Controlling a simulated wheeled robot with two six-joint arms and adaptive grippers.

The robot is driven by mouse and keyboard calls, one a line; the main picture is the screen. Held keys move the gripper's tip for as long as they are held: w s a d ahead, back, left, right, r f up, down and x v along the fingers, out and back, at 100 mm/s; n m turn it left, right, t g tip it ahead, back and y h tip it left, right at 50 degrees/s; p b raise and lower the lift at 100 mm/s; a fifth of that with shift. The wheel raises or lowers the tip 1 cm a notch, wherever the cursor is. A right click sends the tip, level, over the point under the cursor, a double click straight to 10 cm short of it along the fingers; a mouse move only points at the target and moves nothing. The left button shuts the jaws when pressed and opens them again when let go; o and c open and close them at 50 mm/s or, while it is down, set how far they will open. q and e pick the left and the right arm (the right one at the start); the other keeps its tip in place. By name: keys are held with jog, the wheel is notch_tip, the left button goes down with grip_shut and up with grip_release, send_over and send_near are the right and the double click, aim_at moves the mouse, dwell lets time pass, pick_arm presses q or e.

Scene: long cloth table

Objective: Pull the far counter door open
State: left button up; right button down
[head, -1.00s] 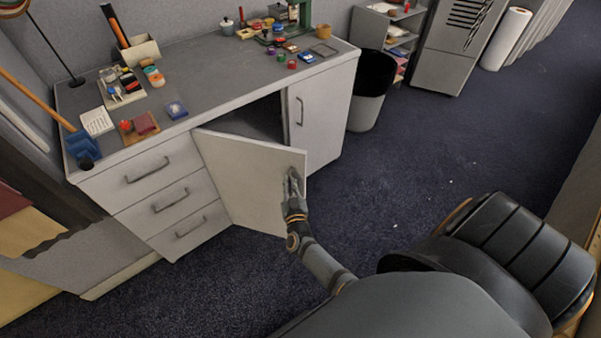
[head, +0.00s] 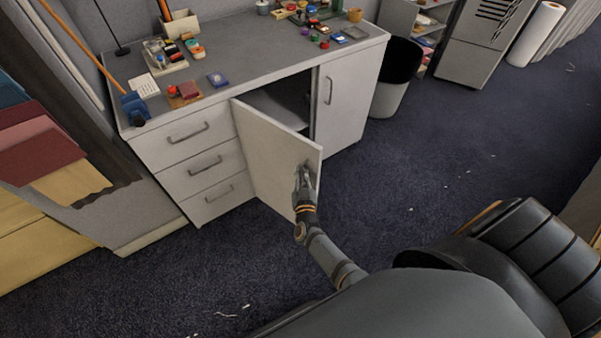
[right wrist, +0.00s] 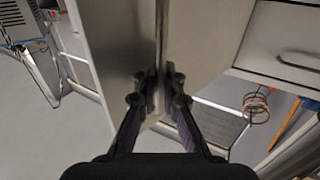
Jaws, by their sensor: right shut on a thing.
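The grey counter (head: 262,62) has two doors right of its drawers. The door beside the drawers (head: 270,150) stands partly open, swung out toward me on its left edge. The door at the right end (head: 345,98) is shut, with a dark upright handle (head: 328,90). My right gripper (head: 304,180) is at the open door's outer face near its free edge. In the right wrist view its fingers (right wrist: 160,82) are closed around that door's upright handle (right wrist: 162,38). The gripper hides most of this handle in the head view. My left gripper is not in view.
Three drawers (head: 205,165) lie left of the open door. A dark-lined bin (head: 392,90) stands by the counter's right end. The dark carpet (head: 420,165) is clear in front and to the right.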

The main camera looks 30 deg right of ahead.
jog(key=shift+s+f, duration=0.15)
jog(key=shift+f, duration=0.05)
jog(key=c, duration=1.5)
grip_release()
jog(key=shift+d+r, duration=0.1)
jog(key=shift+r, duration=0.05)
jog(key=v, duration=0.7)
jog(key=shift+s, duration=0.25)
